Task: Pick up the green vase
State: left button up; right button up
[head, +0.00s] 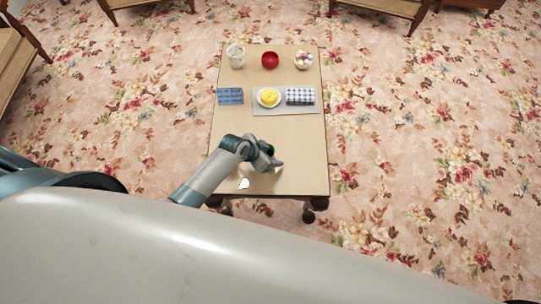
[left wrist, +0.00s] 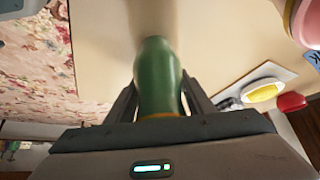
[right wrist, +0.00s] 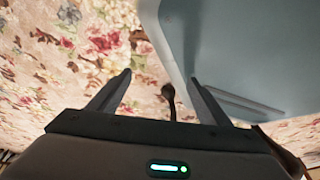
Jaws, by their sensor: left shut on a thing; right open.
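The green vase (left wrist: 158,70) stands out in the left wrist view, between the two fingers of my left gripper (left wrist: 160,95). The gripper is shut on it, with a finger along each side. An orange band shows at the vase's near end. In the head view my left gripper (head: 276,163) is over the near part of the table (head: 300,180), and my own arm hides the vase there. My right gripper (right wrist: 161,80) is open and empty above the flowered carpet; it is outside the head view.
On the table's far half are a white cup (head: 235,55), a red bowl (head: 270,60), a bowl of pale round things (head: 303,60), a blue card (head: 230,96), a yellow-filled plate (head: 268,97) and a checked cloth (head: 300,96). A small white object (head: 243,184) is beside my left arm.

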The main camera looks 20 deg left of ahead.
aim_at(272, 151)
pick_arm(q)
jog(key=shift+r, duration=0.65)
notch_tip(272, 151, up, 2)
jog(key=shift+w+r, duration=0.1)
jog(key=s+d+r, duration=0.7)
jog(key=s, duration=0.2)
jog(key=shift+r+b, duration=0.2)
jog(key=shift+b, duration=0.1)
pick_arm(e)
jog(key=shift+w+a+r+t, duration=0.15)
jog(key=shift+w+a+t, duration=0.1)
jog(key=shift+w, duration=0.35)
jog(key=shift+w+a+r+t, duration=0.15)
jog(key=shift+w+a, duration=0.1)
jog(key=shift+w, duration=0.3)
pick_arm(q)
jog(key=shift+d, duration=0.1)
pick_arm(e)
jog(key=shift+w, duration=0.1)
